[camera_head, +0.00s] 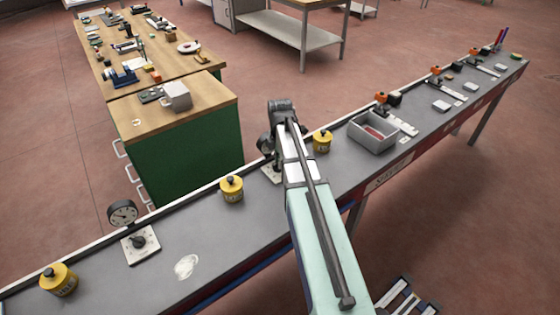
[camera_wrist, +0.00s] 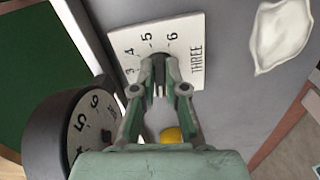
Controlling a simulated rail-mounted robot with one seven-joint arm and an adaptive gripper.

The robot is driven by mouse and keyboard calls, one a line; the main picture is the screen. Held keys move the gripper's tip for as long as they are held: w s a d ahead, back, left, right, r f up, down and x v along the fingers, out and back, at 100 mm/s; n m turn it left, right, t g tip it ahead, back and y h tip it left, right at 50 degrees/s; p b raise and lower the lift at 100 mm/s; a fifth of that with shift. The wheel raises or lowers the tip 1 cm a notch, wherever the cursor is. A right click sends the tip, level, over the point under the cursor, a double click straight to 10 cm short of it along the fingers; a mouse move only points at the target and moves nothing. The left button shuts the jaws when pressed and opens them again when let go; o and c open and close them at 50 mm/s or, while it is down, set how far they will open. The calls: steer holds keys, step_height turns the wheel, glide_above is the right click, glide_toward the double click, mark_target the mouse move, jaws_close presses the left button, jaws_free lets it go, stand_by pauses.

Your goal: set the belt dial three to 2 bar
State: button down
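Dial three is a pale square plate marked THREE (camera_wrist: 198,28), with 4, 5 and 6 readable around its dark knob (camera_wrist: 158,62). My gripper (camera_wrist: 160,72) is over the knob in the wrist view, its fingers drawn together at the knob's sides. They hide most of the knob and its pointer. A round black-rimmed gauge (camera_wrist: 92,122) stands beside the plate, partly cut off; its needle cannot be read. In the head view my gripper (camera_head: 274,150) reaches down to the belt and covers most of the plate (camera_head: 268,174).
Another dial plate (camera_head: 141,244) with a gauge (camera_head: 123,214) stands at the left. Yellow pots (camera_head: 231,189) and (camera_head: 322,141) flank my gripper; another pot (camera_head: 58,280) is far left. A grey bin (camera_head: 373,132) is to the right. A workbench (camera_head: 190,122) stands behind.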

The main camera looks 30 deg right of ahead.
stand_by(0.4)
steer(key=m, duration=0.4)
steer(key=shift+s, duration=0.2)
steer(key=shift+s+a+m, duration=0.1)
steer(key=shift+m, duration=1.9)
steer(key=c, duration=1.2)
jaws_free()
step_height(320, 180, up, 12)
